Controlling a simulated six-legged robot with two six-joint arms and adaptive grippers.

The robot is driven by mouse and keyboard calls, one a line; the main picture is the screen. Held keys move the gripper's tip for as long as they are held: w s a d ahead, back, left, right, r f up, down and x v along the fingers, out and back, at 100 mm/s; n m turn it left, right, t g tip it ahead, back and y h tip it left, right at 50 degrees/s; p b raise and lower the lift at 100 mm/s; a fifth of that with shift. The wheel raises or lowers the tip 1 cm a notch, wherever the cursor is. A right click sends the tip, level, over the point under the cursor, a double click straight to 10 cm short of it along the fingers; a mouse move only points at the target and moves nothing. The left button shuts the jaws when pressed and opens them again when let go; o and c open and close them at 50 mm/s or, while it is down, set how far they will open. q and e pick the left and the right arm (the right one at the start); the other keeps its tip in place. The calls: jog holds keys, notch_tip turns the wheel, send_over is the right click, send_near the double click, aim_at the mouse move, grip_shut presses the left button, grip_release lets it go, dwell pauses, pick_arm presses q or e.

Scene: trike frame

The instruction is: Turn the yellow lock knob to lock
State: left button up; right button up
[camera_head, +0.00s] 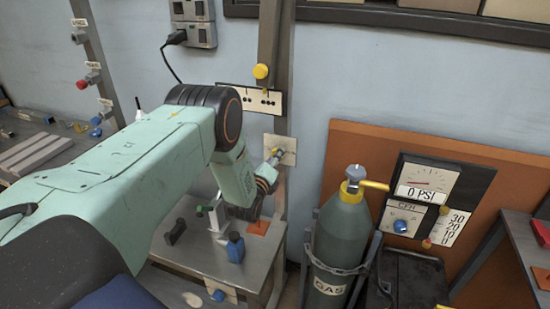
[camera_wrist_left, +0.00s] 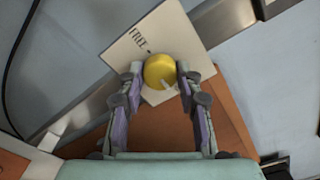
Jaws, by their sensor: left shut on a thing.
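The yellow lock knob (camera_wrist_left: 160,71) sits on a pale square plate (camera_wrist_left: 182,36) in the left wrist view. The word FREE is printed on the plate, beside the knob; other lettering is hidden. A small light pointer mark on the knob points to the lower right of the picture. My left gripper (camera_wrist_left: 160,79) is shut on the knob, one finger on each side. In the head view, the plate (camera_head: 290,143) is on the post behind the bench, and my left gripper (camera_head: 275,156) reaches it from the left, partly covering the knob. My right gripper is out of view.
Above the plate, another yellow knob (camera_head: 261,71) stands over a panel with holes. A grey gas cylinder (camera_head: 341,235) stands right of the plate, before an orange board (camera_head: 350,150) with gauges. A metal bench (camera_head: 190,250) with small items lies below my arm.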

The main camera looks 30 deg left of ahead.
pick_arm(q)
jog(key=o, duration=1.2)
jog(key=shift+c, duration=0.2)
jog(key=v, duration=1.2)
jog(key=shift+f, duration=0.1)
